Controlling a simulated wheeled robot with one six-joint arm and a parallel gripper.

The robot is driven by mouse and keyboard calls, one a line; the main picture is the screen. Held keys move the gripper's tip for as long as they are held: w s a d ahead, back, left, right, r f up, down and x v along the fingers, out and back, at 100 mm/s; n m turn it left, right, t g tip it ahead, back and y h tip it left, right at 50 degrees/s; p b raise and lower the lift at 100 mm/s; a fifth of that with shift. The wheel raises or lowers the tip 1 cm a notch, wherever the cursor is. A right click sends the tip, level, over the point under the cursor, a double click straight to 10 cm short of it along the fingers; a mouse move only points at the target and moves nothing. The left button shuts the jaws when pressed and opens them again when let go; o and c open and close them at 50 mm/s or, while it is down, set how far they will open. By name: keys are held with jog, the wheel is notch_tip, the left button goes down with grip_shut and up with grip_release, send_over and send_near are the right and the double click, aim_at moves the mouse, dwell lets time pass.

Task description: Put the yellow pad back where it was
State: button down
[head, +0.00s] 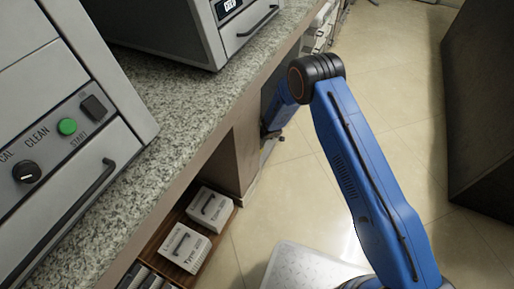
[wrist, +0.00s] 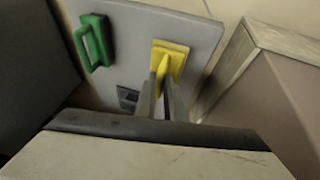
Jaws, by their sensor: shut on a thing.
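The yellow pad (wrist: 176,52) has a raised handle and shows in the wrist view at the upper middle, in front of a grey panel (wrist: 207,38). My gripper (wrist: 163,84) is shut on the pad's handle. The pad is against or very close to the panel; I cannot tell whether it touches.
A green handled pad (wrist: 93,42) is on the panel's left side, with a small dark item (wrist: 128,98) lower down. A box-like edge (wrist: 262,50) stands close on the right. The head view shows a granite counter (head: 185,95), white boxes (head: 184,247) on a shelf, and open floor.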

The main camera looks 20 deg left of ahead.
jog(key=shift+f, duration=1.8)
jog(key=shift+f, duration=0.15)
jog(key=c, duration=1.8)
grip_release()
jog(key=shift+c, duration=0.2)
jog(key=v, duration=1.2)
